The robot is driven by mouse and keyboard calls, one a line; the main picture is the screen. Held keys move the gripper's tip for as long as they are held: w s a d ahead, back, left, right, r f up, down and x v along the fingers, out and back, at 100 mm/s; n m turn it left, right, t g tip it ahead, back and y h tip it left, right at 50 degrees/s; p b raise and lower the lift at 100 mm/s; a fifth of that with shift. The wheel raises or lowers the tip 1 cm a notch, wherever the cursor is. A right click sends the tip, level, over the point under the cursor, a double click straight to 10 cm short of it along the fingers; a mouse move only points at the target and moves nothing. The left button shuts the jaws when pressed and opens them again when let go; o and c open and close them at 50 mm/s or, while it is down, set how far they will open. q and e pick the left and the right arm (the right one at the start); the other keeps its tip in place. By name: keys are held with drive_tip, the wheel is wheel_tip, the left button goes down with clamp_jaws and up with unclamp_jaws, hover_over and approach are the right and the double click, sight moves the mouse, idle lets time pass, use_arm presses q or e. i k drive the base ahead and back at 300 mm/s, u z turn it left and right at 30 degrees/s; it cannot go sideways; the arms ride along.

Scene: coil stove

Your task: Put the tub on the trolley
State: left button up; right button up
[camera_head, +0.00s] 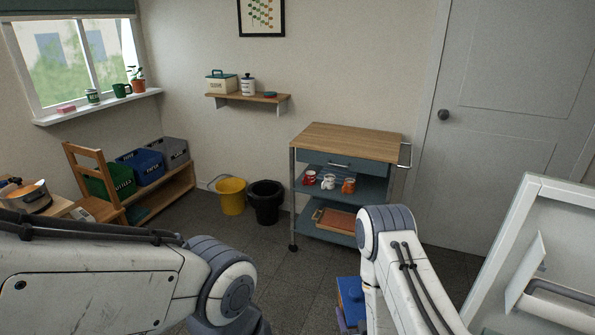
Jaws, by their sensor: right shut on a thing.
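A blue tub-like thing (350,297) shows at the bottom middle, partly covered by my right arm, with small yellow and red marks and a purple part below. My right gripper (366,303) is mostly hidden by my own arm there and is shut on this blue tub. The trolley (352,142) stands behind it, with a bare wooden top, a blue drawer and two lower blue shelves. The tub is in front of the trolley and apart from it in the picture. My left arm comes in from the left; its gripper is out of view.
Red, white and orange mugs (328,181) stand on the trolley's middle shelf, a wooden tray (333,222) on its bottom shelf. A yellow bucket (231,196) and black bin (266,203) stand to its left. A white panelled thing (540,215) is at right. Dark floor lies clear before the trolley.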

sight(363, 144)
drive_tip(key=u, duration=0.8)
drive_tip(key=i, duration=2.15)
drive_tip(key=z, duration=0.85)
drive_tip(key=i, duration=0.75)
drive_tip(key=z, duration=0.7)
